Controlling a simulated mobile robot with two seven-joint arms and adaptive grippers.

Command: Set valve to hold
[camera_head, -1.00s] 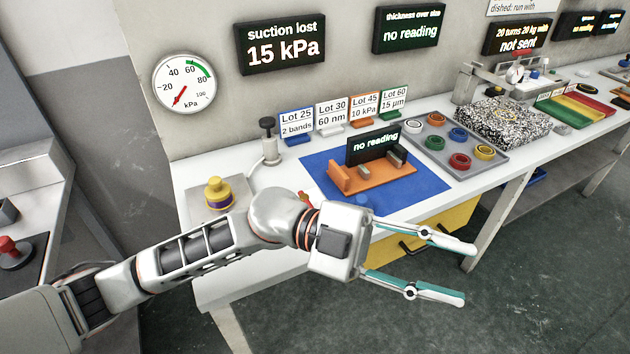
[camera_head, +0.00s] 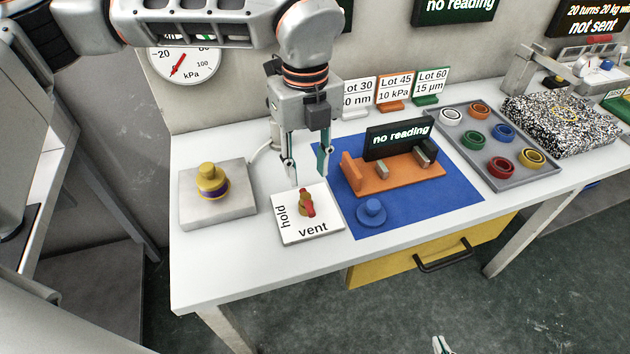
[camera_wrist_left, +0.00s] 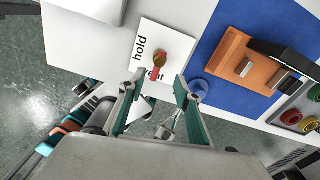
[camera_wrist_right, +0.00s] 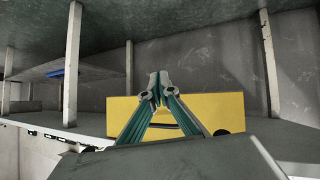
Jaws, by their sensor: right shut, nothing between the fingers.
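The valve (camera_head: 306,203) is a brass knob with a red lever on a white plate (camera_head: 287,232) marked "hold" on the left and "vent" at the front. Its red lever points towards "vent". The valve also shows in the left wrist view (camera_wrist_left: 160,60). My left gripper (camera_head: 307,174) points down just behind and above the valve, open and empty; I cannot see contact. In the left wrist view its fingers (camera_wrist_left: 160,100) are apart. My right gripper (camera_head: 440,345) is at the bottom edge, away from the bench; in its wrist view its fingertips (camera_wrist_right: 158,88) meet.
A brass-topped piece on a grey block (camera_head: 235,215) stands left of the valve plate. A blue mat (camera_head: 440,200) with a blue knobbed piece (camera_head: 371,211) and an orange fixture (camera_head: 400,178) is to the right. The gauge (camera_head: 183,65) is partly hidden by my left arm.

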